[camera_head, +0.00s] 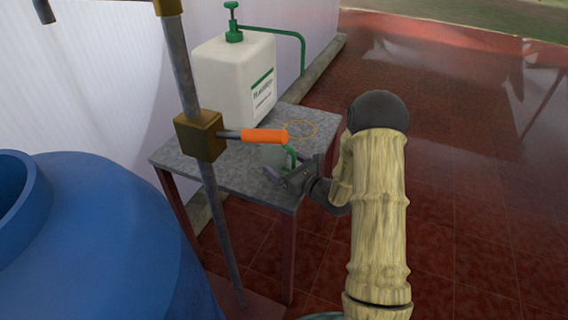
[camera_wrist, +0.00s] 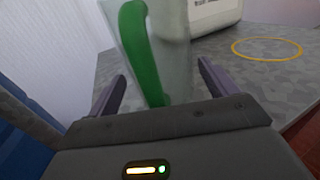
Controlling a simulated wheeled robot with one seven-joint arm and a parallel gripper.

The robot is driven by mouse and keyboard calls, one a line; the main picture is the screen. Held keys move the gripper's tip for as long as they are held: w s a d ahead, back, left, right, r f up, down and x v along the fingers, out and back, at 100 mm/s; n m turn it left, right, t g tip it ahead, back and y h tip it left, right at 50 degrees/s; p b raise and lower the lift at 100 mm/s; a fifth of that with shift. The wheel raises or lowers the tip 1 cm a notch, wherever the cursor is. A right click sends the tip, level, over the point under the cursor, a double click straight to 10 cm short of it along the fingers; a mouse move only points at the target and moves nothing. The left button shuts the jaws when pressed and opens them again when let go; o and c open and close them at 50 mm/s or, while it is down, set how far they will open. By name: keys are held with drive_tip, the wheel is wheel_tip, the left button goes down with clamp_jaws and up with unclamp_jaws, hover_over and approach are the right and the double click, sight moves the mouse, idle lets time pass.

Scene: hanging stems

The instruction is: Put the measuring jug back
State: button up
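The measuring jug, clear with a green handle, is on or just above the grey table near its front edge; I cannot tell if it touches the top. In the head view its clear body (camera_head: 273,157) is partly hidden by an orange lever. My gripper (camera_head: 285,172) is at its handle side. In the wrist view the green handle (camera_wrist: 140,55) lies between my two fingers (camera_wrist: 162,82), which are wide apart with gaps beside the handle. The clear body (camera_wrist: 172,40) is behind it. A yellow ring mark (camera_head: 300,129) is on the table, also in the wrist view (camera_wrist: 267,49).
A white canister (camera_head: 235,80) with a green pump stands at the back of the grey table (camera_head: 185,160). A post with a brass block and orange lever (camera_head: 265,136) rises in front. A blue barrel (camera_head: 100,245) fills the lower left. Red floor lies open at right.

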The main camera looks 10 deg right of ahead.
drive_tip(key=shift+o, duration=0.8)
drive_tip(key=shift+d, duration=0.25)
drive_tip(key=shift+a+r, duration=0.15)
drive_tip(key=shift+a, duration=0.05)
drive_tip(key=shift+s+d, duration=0.1)
drive_tip(key=shift+s, duration=0.3)
drive_tip(key=v, duration=1.1)
drive_tip(key=shift+s+d, duration=0.15)
drive_tip(key=shift+s, duration=0.05)
